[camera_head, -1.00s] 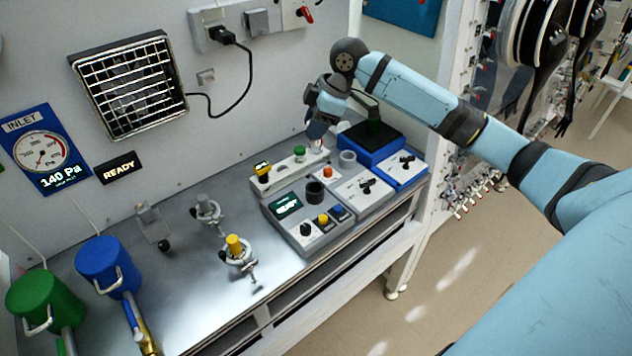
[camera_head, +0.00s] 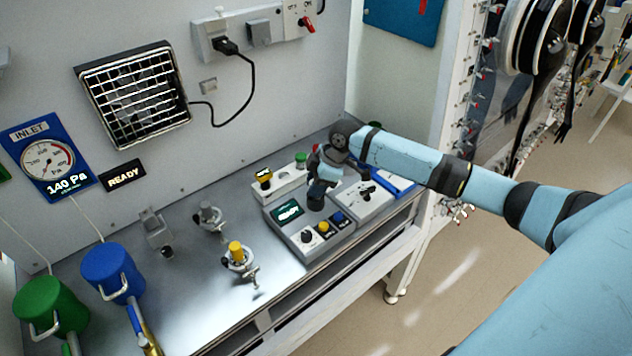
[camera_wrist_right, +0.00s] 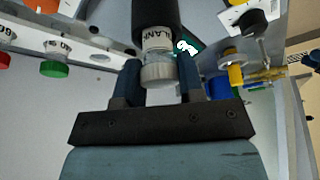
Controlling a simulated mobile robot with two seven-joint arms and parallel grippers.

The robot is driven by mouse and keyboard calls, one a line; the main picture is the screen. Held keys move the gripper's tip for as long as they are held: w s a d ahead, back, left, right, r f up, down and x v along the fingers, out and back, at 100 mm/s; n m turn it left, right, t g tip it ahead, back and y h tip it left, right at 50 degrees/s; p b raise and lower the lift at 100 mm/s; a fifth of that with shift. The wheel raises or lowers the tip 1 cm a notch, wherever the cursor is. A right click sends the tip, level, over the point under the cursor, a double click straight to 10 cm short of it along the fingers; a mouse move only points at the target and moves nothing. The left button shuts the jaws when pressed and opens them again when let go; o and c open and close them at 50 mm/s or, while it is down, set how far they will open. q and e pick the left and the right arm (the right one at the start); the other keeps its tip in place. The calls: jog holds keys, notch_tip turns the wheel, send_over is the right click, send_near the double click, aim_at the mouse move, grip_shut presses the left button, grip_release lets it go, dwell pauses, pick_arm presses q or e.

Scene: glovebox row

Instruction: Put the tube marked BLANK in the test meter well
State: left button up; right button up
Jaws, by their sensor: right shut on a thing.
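The BLANK tube (camera_wrist_right: 158,48), with a pale cap and a label showing "LANK", is between the two fingers of my right gripper (camera_wrist_right: 158,82), which is shut on it. Its far end meets the black test meter well (camera_wrist_right: 157,12) and appears to be partly inside; the depth is hidden. In the head view my right gripper (camera_head: 322,178) is right above the well (camera_head: 315,197), largely hiding the tube. The test meter (camera_head: 309,238) has a lit green display (camera_head: 287,210), a black knob and yellow and blue buttons. My left gripper is not in view.
A white rack (camera_head: 285,189) with yellow- and green-capped tubes stands behind the meter. Another grey unit (camera_head: 362,200) is close on its right. A clamp with a yellow top (camera_head: 236,250) stands left. Bare bench lies between the clamp and the meter.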

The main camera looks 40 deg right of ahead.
jog(key=o, duration=0.9)
jog(key=shift+f, duration=0.1)
jog(key=shift+r, duration=0.25)
jog(key=b+v, duration=0.1)
jog(key=v, duration=1.1)
jog(key=shift+f, duration=0.1)
